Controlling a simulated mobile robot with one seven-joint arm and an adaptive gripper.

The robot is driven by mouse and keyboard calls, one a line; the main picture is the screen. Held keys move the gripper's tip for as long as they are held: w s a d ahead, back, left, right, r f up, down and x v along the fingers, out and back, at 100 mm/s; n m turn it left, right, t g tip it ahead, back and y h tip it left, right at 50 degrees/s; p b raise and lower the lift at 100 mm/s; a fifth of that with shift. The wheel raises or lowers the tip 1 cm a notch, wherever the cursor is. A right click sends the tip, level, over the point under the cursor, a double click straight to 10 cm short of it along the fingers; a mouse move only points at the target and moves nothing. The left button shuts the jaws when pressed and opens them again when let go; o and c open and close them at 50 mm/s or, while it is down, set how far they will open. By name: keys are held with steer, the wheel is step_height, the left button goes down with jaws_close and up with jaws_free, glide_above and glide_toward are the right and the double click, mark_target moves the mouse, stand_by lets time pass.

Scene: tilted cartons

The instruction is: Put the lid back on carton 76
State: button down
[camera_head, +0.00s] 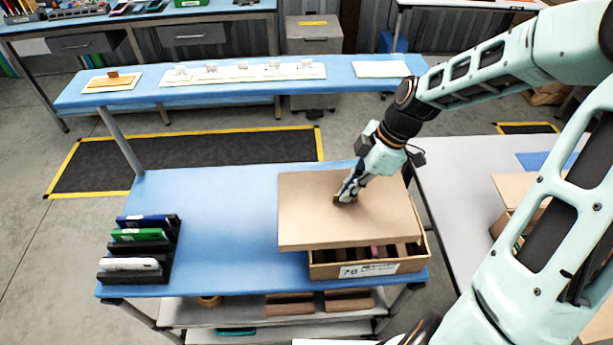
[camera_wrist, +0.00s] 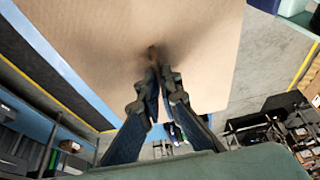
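Carton 76 (camera_head: 414,262) is an open brown box at the right end of the blue table, with a white label reading 76 on its front. Its flat brown lid (camera_head: 310,218) covers most of the opening but is offset to the left and back. A strip of the inside with dark dividers shows along the front. My gripper (camera_head: 346,197) is on top of the lid. In the wrist view my gripper (camera_wrist: 154,66) has its fingers close together on the small brown lid knob (camera_wrist: 152,52). Whether the lid touches the carton's rim is hard to tell.
A black rack (camera_head: 134,270) with dark blue, green and white devices stands at the table's left end. The blue tabletop (camera_head: 220,220) between rack and lid is clear. A raised blue shelf (camera_head: 240,90) with small items runs behind. A grey table (camera_head: 445,190) stands right.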

mark_target(373, 209)
steer(key=d, duration=0.2)
steer(key=s+d, duration=0.1)
steer(key=d, duration=0.1)
steer(key=s+d+p, duration=0.1)
steer(key=d, duration=0.1)
steer(key=shift+s+f, duration=0.1)
steer(key=shift+f, duration=0.2)
steer(key=shift+f+b, duration=2.6)
steer(key=shift+f, duration=0.7)
steer(key=shift+f, duration=0.2)
steer(key=c, duration=2.6)
jaws_free()
steer(key=o, duration=0.5)
